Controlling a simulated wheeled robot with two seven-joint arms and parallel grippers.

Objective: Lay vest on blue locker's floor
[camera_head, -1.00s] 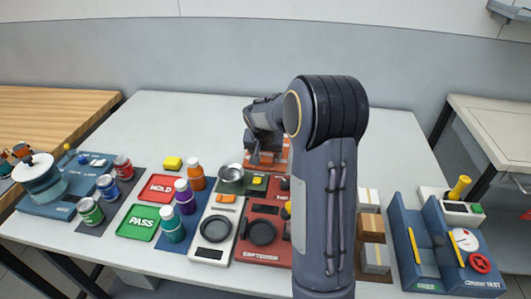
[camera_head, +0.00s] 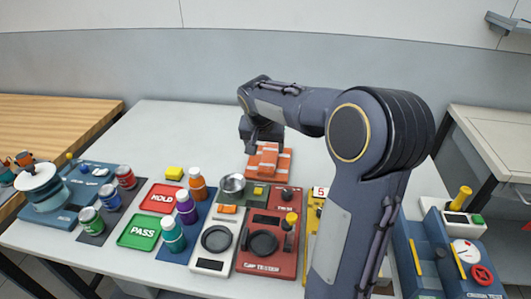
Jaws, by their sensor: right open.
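An orange folded vest with pale stripes (camera_head: 268,160) lies on an orange-red pad (camera_head: 285,168) near the middle of the table. My right gripper (camera_head: 264,143) is just behind and above the vest in the picture, pointing down. It is open, and I cannot tell whether it touches the vest. My right arm comes in from the lower right. I see no blue locker that I can make out. My left gripper is not in view.
A red cap tester (camera_head: 270,258), a white scale-like unit (camera_head: 208,265), bottles, cans and red and green trays (camera_head: 139,228) fill the front. A blue crush tester (camera_head: 470,285) stands at right. The back left of the white table (camera_head: 190,125) is clear.

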